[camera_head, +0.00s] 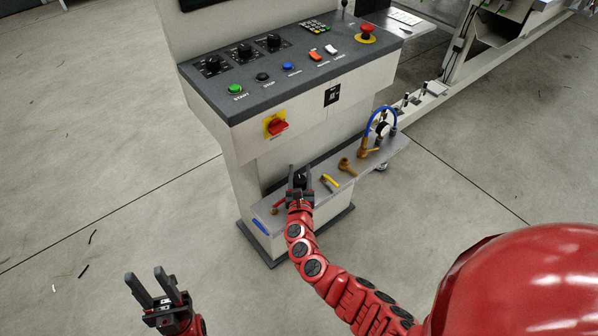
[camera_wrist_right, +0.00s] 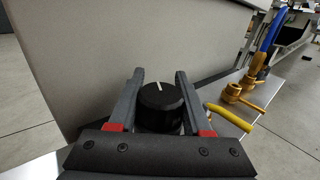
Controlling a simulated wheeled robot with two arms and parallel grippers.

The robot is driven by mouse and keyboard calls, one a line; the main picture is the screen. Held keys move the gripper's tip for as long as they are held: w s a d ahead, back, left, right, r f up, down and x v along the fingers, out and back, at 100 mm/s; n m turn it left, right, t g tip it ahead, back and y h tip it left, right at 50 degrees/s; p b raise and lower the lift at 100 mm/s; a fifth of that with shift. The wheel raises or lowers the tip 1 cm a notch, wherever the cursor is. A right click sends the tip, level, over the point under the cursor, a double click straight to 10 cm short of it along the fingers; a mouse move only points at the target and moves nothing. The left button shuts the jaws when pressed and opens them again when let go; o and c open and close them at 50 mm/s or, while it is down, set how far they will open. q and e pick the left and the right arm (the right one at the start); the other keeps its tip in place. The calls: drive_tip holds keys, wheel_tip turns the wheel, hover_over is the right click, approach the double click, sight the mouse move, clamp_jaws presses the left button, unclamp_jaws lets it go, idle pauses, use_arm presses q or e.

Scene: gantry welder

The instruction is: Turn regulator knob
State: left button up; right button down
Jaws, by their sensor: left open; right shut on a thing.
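A black round knob (camera_wrist_right: 162,103) with a white pointer line sits between the fingers of my right gripper (camera_wrist_right: 159,75) in the right wrist view. The pointer line points up the picture, tilted slightly left. In the head view my right gripper (camera_head: 300,170) is at the low grey shelf (camera_head: 325,165) on the machine's front. It is shut on the knob, which it largely hides there. My left gripper (camera_head: 146,274) is open and empty above the floor at the lower left, away from the machine.
Brass fittings (camera_head: 347,167), a yellow-handled item (camera_head: 330,181) and a blue hose (camera_head: 372,120) are right of the knob on the shelf. A blue item (camera_head: 261,226) lies at its left end. The control console (camera_head: 290,70) stands above.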

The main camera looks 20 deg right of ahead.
drive_tip(key=shift+r+m+g+h, duration=0.15)
drive_tip(key=shift+m+g+h, duration=0.15)
drive_tip(key=shift+m+h, duration=0.35)
drive_tip(key=shift+s+d+m+g+h, duration=0.15)
drive_tip(key=shift+m+g+h, duration=0.1)
drive_tip(key=shift+h, duration=0.25)
drive_tip(key=shift+w+d+m+g+h, duration=0.1)
drive_tip(key=shift+d+m+g+h, duration=0.1)
drive_tip(key=shift+h, duration=0.25)
drive_tip(key=shift+c, duration=1.7)
unclamp_jaws()
drive_tip(key=shift+a, duration=0.1)
drive_tip(key=shift+s, duration=0.1)
drive_tip(key=v, duration=1.7)
drive_tip(key=shift+s+p, duration=0.2)
drive_tip(key=shift+p, duration=0.15)
